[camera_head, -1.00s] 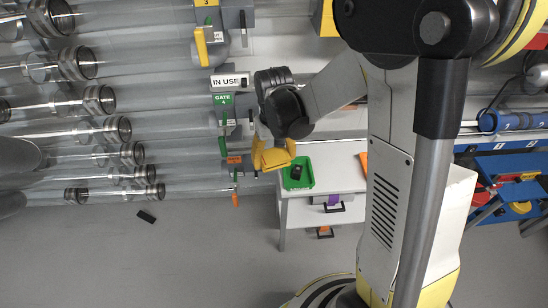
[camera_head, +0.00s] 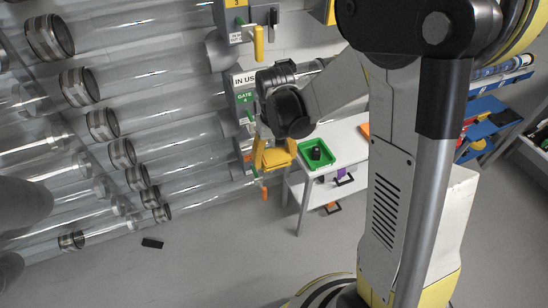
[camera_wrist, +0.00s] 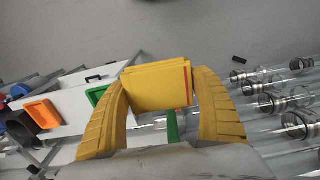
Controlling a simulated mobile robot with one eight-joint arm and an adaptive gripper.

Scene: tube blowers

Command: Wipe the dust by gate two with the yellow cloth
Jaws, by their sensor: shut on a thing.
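My gripper (camera_head: 274,155) is shut on the yellow cloth (camera_wrist: 157,87), a folded block held between its two yellow fingers in the wrist view. In the head view it hangs in front of the lower tubes, left of the green tray. The gate 4 box (camera_head: 245,100) with a green label and an "IN USE" sign is just above my gripper. A box labelled 3 (camera_head: 236,5) with a yellow handle is higher up. I see no gate two label and no dust in these frames.
Clear tubes with metal collars (camera_head: 103,124) fill the left. A white table (camera_head: 347,140) bears a green tray (camera_head: 334,143) with a dark object, right of my gripper. A black block (camera_head: 152,243) lies on the grey floor. Blue shelving (camera_head: 487,108) stands at the far right.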

